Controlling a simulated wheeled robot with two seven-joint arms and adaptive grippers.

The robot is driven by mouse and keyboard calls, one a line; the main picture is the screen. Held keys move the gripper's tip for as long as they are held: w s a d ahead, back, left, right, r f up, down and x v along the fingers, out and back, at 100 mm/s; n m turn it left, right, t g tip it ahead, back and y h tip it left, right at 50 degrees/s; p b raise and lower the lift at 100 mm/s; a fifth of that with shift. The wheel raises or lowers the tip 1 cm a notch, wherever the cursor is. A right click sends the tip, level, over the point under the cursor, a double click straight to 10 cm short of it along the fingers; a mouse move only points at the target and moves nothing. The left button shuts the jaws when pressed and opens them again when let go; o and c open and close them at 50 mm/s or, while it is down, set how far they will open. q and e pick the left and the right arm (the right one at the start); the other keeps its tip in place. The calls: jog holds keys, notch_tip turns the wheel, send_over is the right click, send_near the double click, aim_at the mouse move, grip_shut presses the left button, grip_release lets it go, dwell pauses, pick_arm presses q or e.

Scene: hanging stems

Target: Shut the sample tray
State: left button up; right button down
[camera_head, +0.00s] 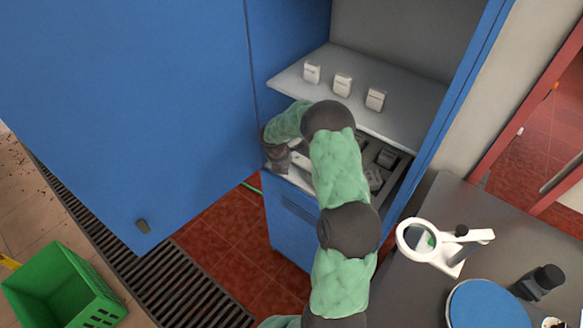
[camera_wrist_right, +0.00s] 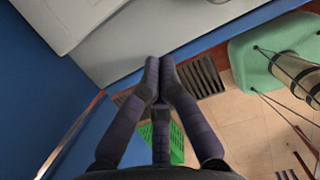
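The sample tray (camera_head: 295,177) is the grey, compartmented tray low in the blue cabinet (camera_head: 290,222). It sticks out at the front and holds several small grey items (camera_head: 374,178). My right arm crosses over it and hides much of its middle. My right gripper (camera_head: 277,155) is at the tray's front left corner, near the open door; I cannot tell whether it touches. In the right wrist view its dark fingers (camera_wrist_right: 159,65) are together with nothing seen between them, close to a pale grey surface (camera_wrist_right: 130,42). My left gripper is not in view.
The cabinet door (camera_head: 130,90) stands open at the left. A shelf (camera_head: 400,120) with three white boxes (camera_head: 342,85) is above the tray. A grey table with a magnifier (camera_head: 440,243) and a blue disc (camera_head: 487,305) is at the right. A green crate (camera_head: 60,290) stands on the floor.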

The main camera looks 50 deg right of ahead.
jog(key=p+v, duration=0.1)
jog(key=v, duration=0.8)
jog(key=shift+d+r, duration=0.25)
jog(key=shift+r, duration=0.05)
jog(key=shift+w, duration=0.15)
jog(key=s+a+f+m+y+b, duration=0.25)
jog(key=a+f+m, duration=0.25)
jog(key=a+f, duration=0.7)
jog(key=s+a+f+m+y+b, duration=0.1)
jog(key=s+a+f+m+y, duration=0.2)
jog(key=a+f, duration=0.85)
jog(key=s+a+f+m+b, duration=0.1)
jog(key=s+a+f+m, duration=0.1)
jog(key=s+a+m, duration=0.4)
jog(key=s+a+f+m+y+b, duration=0.1)
jog(key=s+a+f+m, duration=0.1)
jog(key=s+a+m, duration=0.5)
jog(key=s+a, duration=0.1)
jog(key=a, duration=0.3)
jog(key=shift+a, duration=0.2)
